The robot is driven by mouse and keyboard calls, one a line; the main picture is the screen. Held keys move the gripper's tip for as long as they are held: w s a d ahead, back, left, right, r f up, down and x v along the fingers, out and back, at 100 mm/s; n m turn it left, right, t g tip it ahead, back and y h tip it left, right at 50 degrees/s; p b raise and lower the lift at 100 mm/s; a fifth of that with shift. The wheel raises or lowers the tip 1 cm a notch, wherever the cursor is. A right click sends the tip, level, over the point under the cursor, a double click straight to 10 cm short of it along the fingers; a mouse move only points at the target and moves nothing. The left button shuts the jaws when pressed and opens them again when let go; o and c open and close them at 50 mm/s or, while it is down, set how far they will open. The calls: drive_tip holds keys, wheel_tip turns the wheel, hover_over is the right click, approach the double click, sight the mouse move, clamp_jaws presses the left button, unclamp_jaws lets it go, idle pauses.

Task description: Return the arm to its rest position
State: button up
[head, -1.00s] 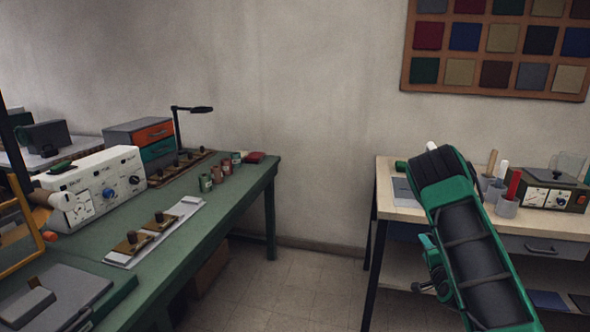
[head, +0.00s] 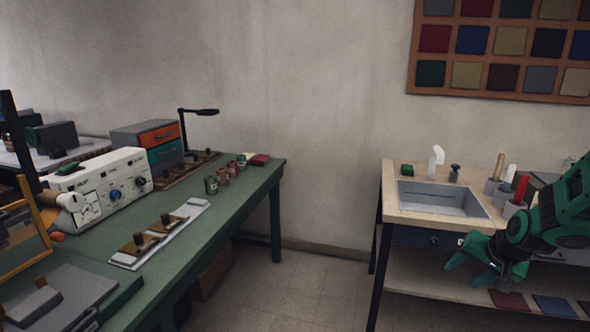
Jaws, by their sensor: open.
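My arm shows at the right edge of the head view, folded down in front of the wooden-topped table (head: 395,206). My gripper (head: 462,262) is green, points to the left and sits below the level of that tabletop. Its fingers are spread open with nothing between them. It hangs in front of the table's drawer and lower shelf. The arm's upper links run out of the picture at the right.
The table holds a sunken grey basin (head: 440,198), a white spray bottle (head: 436,162) and several cups with tools. A green workbench (head: 235,200) with a white machine (head: 105,185) stands at the left. The floor (head: 310,285) between them is clear.

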drive_tip(key=s+a+r+g, duration=0.1)
drive_tip(key=s+r+g, duration=0.2)
drive_tip(key=s, duration=1.1)
drive_tip(key=s+a+r+n+g, duration=0.1)
drive_tip(key=s+a+r+g, duration=0.1)
drive_tip(key=s, duration=1.3)
drive_tip(key=shift+s+r+g, duration=0.25)
drive_tip(key=shift+r+g, duration=0.45)
drive_tip(key=shift+r, duration=0.2)
drive_tip(key=shift+w+f, duration=0.25)
drive_tip(key=shift+w, duration=0.4)
